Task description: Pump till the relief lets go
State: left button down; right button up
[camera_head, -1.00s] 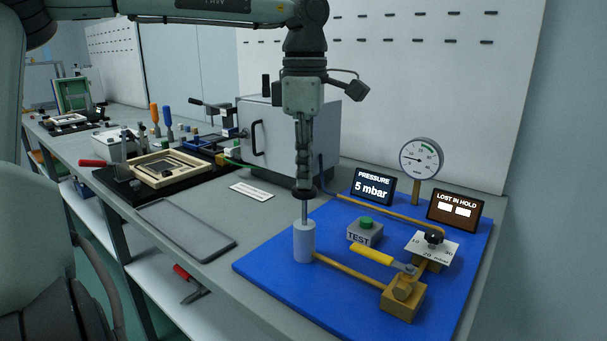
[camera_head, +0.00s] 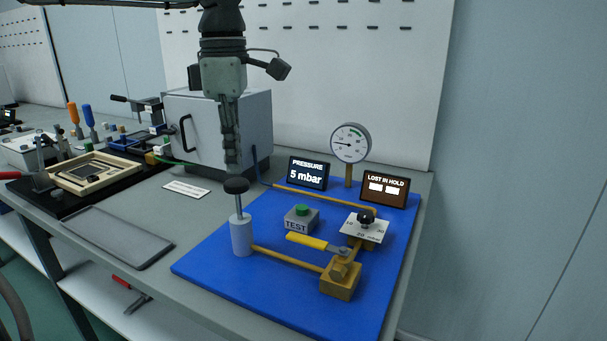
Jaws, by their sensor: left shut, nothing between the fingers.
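My left gripper (camera_head: 232,166) points straight down, shut and empty, just above the pump's black knob (camera_head: 236,185). A small gap seems to show between fingertips and knob. The knob tops a raised rod on the grey pump cylinder (camera_head: 241,236), at the left of the blue board (camera_head: 290,290). A brass pipe runs to a brass block (camera_head: 340,282) with a yellow lever (camera_head: 306,241). Behind it, a black knob (camera_head: 366,216) sits on a white scale plate. The dial gauge (camera_head: 350,143) stands at the back. The pressure display (camera_head: 308,173) reads 5 mbar. My right gripper is not in view.
A grey box with a green TEST button (camera_head: 302,211) sits mid-board. The LOST IN HOLD display (camera_head: 386,189) shows blank blocks. A grey cabinet (camera_head: 220,130) stands behind my gripper. An empty grey tray (camera_head: 117,237) and a wooden frame (camera_head: 95,172) lie to the left.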

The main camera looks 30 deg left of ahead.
aim_at(236, 182)
pick_arm(q)
jog(key=shift+f, duration=0.1)
jog(key=shift+f+b, duration=2.05)
jog(key=shift+f, duration=0.9)
notch_tip(236, 182, up, 6)
jog(key=p, duration=0.5)
jog(key=shift+f, duration=0.1)
jog(key=shift+f+b, duration=2.1)
jog(key=shift+f, duration=0.7)
notch_tip(236, 182, up, 3)
jog(key=p, duration=0.2)
jog(key=shift+r+p, duration=0.1)
jog(key=shift+p, duration=0.2)
jog(key=shift+r+p, duration=0.75)
jog(key=shift+r, duration=0.6)
